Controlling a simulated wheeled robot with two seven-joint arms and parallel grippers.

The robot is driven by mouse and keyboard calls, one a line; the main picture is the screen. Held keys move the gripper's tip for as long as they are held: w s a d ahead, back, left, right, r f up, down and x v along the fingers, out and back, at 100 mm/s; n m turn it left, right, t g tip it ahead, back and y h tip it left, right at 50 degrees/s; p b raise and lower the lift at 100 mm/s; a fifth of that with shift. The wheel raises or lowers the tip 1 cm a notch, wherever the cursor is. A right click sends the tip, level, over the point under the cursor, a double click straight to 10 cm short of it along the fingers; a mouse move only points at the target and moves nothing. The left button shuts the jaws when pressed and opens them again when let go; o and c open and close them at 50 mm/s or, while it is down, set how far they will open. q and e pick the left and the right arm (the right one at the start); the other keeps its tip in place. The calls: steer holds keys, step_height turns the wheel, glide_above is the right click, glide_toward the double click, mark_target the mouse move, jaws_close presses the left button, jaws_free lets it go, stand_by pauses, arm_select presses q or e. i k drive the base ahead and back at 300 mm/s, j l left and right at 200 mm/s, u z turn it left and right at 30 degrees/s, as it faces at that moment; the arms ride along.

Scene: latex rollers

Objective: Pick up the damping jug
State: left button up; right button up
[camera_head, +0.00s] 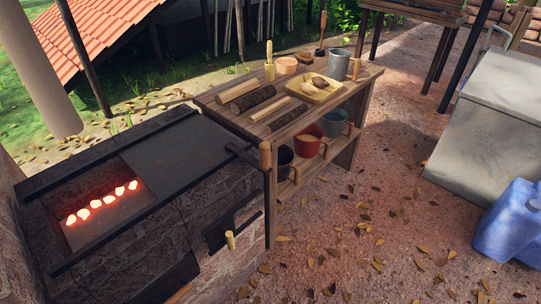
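A grey metal jug-like vessel (339,63) stands upright at the far right corner of the wooden workbench (240,118). A brown upright piece, perhaps its handle, shows at its right side. It looks like the damping jug, but no label shows. A blue-grey vessel (334,123), a red vessel (307,140) and a dark vessel (285,157) sit on the shelf under the bench top. Neither of my grippers is in view.
A brick stove (200,195) with glowing coals (103,201) stands left of the bench. The bench top holds logs (271,110), a yellow tray (318,94) and a small bowl (287,66). Leaf-strewn ground (400,190) lies open to the right, before a blue container (510,220).

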mark_target(339, 59)
steer(key=u, duration=1.2)
steer(key=z, duration=1.5)
steer(key=i+u, duration=0.15)
steer(key=u, duration=0.2)
steer(key=i+l+u, duration=0.1)
steer(key=u, duration=0.25)
steer(key=i+l+u, duration=0.15)
steer(key=i+l, duration=0.15)
steer(key=i+l+u, duration=0.15)
steer(key=i+l, duration=0.15)
steer(key=i+l+u, duration=0.15)
steer(key=l, duration=0.35)
steer(key=i+l+u, duration=0.15)
steer(key=i+l, duration=0.2)
steer(key=l, duration=0.1)
